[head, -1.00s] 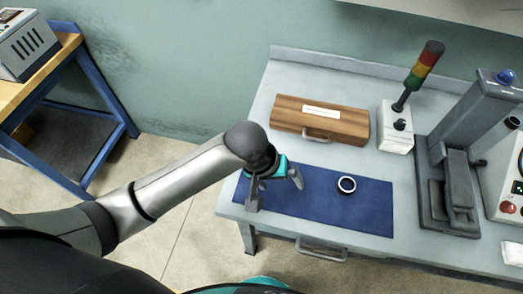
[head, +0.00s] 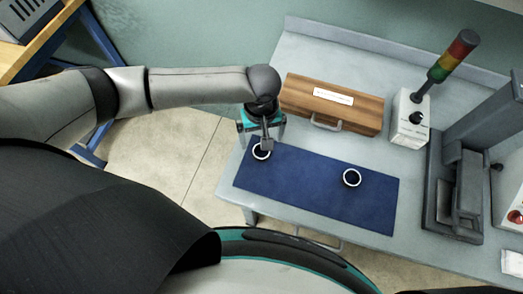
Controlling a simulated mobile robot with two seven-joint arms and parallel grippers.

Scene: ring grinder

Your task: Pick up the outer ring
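Two rings lie on the blue mat (head: 300,190). One pale-rimmed ring with a dark centre (head: 261,155) is near the mat's upper left corner. The other ring (head: 351,178), also pale-rimmed and dark inside, lies toward the right of the mat with nothing over it. I cannot tell from their looks which is the outer ring. My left gripper (head: 267,145) points down over the left ring, and a grey finger covers part of it. The finger gap and any contact are hidden. My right gripper is out of view.
A wooden case (head: 335,105) with a handle stands behind the mat. A signal tower (head: 409,119) and a grey press (head: 460,175) stand to the right on the grey workbench (head: 300,50). The mat between the rings is clear.

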